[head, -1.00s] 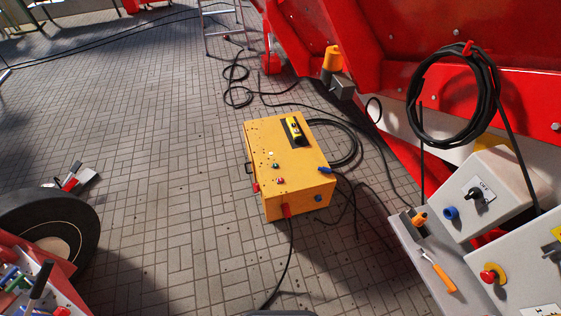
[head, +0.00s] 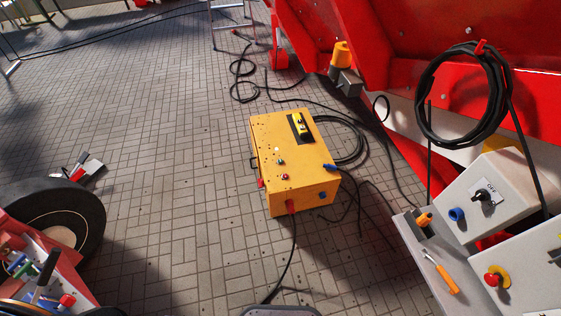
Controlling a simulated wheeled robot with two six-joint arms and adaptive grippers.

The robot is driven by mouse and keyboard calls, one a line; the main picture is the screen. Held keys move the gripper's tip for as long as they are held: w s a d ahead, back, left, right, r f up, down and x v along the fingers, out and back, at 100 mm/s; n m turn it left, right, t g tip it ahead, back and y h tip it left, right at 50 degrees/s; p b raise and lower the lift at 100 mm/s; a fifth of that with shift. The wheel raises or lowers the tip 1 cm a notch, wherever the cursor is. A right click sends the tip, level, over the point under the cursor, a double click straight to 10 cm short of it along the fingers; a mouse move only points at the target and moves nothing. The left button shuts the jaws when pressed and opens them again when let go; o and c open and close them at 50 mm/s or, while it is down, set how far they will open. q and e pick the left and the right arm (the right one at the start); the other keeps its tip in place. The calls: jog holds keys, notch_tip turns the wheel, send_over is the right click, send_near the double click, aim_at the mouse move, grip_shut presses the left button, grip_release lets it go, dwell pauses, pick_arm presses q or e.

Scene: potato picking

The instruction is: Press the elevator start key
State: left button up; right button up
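A yellow control box (head: 292,160) stands on the paved floor in the middle of the head view. Its top carries a green button (head: 281,161), a red button (head: 285,177), a small pale light and a yellow-and-black handheld piece (head: 301,125). On the right, a grey panel has a black rotary switch (head: 483,197) marked OFF and a blue socket (head: 456,214). Below it, another panel has a red knob on a yellow plate (head: 495,277). No key is clearly labelled as the elevator start. Neither of my grippers shows in this view.
Black cables (head: 344,142) lie around the yellow box. A red machine (head: 440,40) fills the upper right, with a coiled black cable (head: 462,95) hanging on it. An orange-handled tool (head: 447,279) lies on a grey shelf. A wheel (head: 55,220) stands at left. Open paving lies left of the box.

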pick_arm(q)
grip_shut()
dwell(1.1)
